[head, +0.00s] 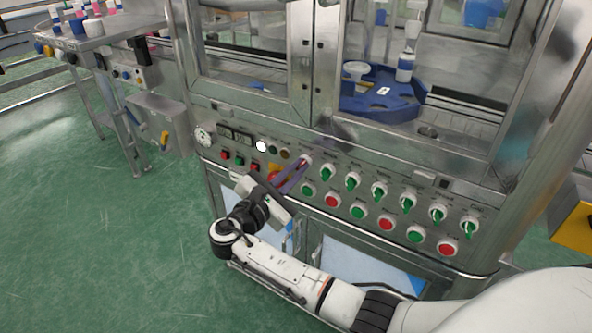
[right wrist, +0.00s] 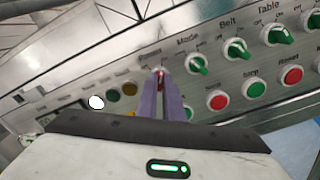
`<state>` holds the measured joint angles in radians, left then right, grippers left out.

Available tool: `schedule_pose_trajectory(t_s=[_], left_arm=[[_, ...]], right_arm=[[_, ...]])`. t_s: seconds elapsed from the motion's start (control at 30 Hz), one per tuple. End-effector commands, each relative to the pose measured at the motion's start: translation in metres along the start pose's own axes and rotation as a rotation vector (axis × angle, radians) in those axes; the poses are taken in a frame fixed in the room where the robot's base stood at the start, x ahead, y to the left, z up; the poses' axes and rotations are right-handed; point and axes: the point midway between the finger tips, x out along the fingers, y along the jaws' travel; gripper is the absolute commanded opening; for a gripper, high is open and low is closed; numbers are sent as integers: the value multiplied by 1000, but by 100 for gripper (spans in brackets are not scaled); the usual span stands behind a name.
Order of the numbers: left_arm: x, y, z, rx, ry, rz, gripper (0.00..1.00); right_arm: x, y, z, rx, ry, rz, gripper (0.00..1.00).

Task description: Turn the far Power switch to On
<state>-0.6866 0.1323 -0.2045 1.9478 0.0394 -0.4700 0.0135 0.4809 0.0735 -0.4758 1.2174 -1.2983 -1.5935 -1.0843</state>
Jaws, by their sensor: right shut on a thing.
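The Power switch (head: 306,158) is the leftmost of the row of rotary knobs on the machine's slanted metal panel. In the right wrist view the Power switch (right wrist: 160,74) shows as a small red part under its label, between my fingertips. My right gripper (head: 301,165) reaches it from the front, with its two purple fingers shut on the knob; the fingers (right wrist: 161,88) also show in the right wrist view. The fingers cover much of the knob, so I cannot tell its exact setting. My left gripper is not in view.
Several green knobs (head: 353,181) continue right of the switch, with green and red push buttons (head: 333,201) below. A white lamp (head: 261,146) and a dial (head: 203,137) are to the left. Glass doors above enclose a blue turntable (head: 380,103). Green floor is clear at left.

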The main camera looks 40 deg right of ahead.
Motion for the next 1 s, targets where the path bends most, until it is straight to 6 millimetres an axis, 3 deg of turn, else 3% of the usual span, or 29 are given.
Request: schedule_pose_trajectory(t_s=[0.2,0.33,0.67,0.77,1.0], left_arm=[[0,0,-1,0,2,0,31],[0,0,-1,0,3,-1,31],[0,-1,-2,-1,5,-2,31],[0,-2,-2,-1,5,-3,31],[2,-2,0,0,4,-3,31]], right_arm=[[0,0,0,5,0,0,0],[0,0,0,3,0,0,26],[-2,0,0,1,0,0,26],[-11,0,-1,1,1,0,26],[-58,0,-1,2,4,0,26]])
